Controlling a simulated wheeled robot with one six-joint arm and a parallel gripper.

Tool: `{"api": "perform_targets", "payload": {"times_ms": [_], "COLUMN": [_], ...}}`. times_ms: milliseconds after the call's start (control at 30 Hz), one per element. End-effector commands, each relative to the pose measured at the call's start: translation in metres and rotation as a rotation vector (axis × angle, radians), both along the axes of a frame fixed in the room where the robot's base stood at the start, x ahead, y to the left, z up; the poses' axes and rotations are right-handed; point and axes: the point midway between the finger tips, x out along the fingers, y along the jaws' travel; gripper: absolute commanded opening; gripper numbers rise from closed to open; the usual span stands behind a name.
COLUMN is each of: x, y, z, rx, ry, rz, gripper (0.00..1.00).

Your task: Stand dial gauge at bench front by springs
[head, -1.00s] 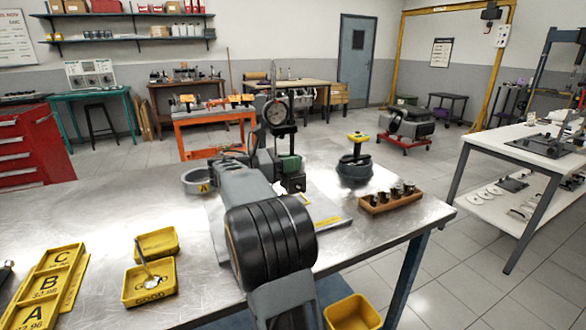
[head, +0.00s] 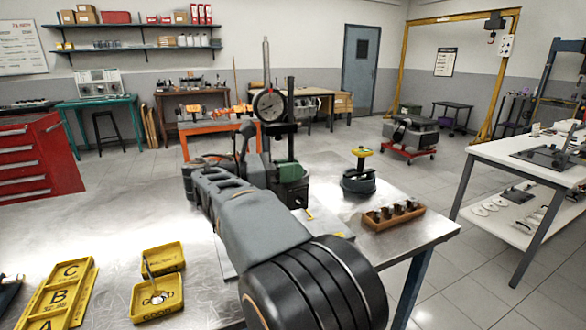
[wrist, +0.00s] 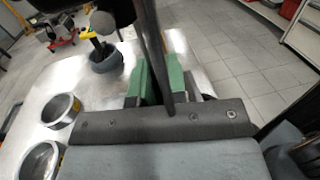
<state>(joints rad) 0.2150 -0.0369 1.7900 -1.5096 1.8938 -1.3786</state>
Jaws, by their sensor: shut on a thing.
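In the wrist view the dark post (wrist: 154,45) runs between the green pads of my gripper (wrist: 158,80). The gauge's base is hidden behind my arm in the head view. A wooden tray (head: 372,222) with several small dark pieces, possibly the springs, lies at the bench's right end.
A dark round pot (head: 358,186) with a yellow-topped piece stands beside the wooden tray. Yellow trays (head: 162,257) and a lettered yellow rack (head: 58,290) lie at left. The steel bench (head: 110,215) has clear room at left. Two metal rings (wrist: 62,109) show in the wrist view.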

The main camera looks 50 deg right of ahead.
Motion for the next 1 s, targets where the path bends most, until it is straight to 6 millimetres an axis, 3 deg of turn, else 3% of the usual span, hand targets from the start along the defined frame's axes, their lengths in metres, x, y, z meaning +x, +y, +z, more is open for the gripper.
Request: {"api": "perform_targets", "payload": {"times_ms": [1000], "x": [-0.003], "y": [0.004], "z": [0.033], "rx": [-0.003], "ry": [-0.003], "rz": [0.000], "gripper": [0.00]}}
